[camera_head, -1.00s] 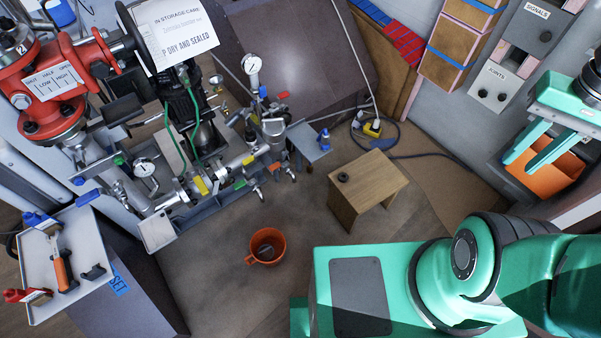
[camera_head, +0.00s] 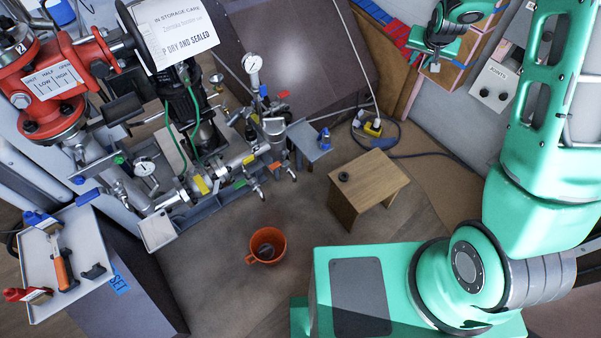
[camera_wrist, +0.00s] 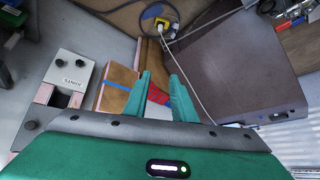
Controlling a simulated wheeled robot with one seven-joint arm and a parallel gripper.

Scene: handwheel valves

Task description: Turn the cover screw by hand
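My gripper (camera_wrist: 160,76) shows in the wrist view with its two green fingers apart and nothing between them. In the head view it hangs at the top right, in front of the back wall and away from the valve assembly. The valve assembly (camera_head: 220,165) of pipes, gauges and coloured handles stands at left centre. I cannot tell which small part is the cover screw. A red valve body (camera_head: 50,85) with a scale plate sits at the upper left, next to a black handwheel (camera_head: 128,35) partly hidden by a paper sign (camera_head: 175,28).
A wooden stool (camera_head: 378,180) with a small black ring and an orange bucket (camera_head: 266,245) stand on the floor. A tool tray (camera_head: 88,235) is at the left. A cable (camera_head: 395,150) lies by the wall. Floor between bucket and stool is clear.

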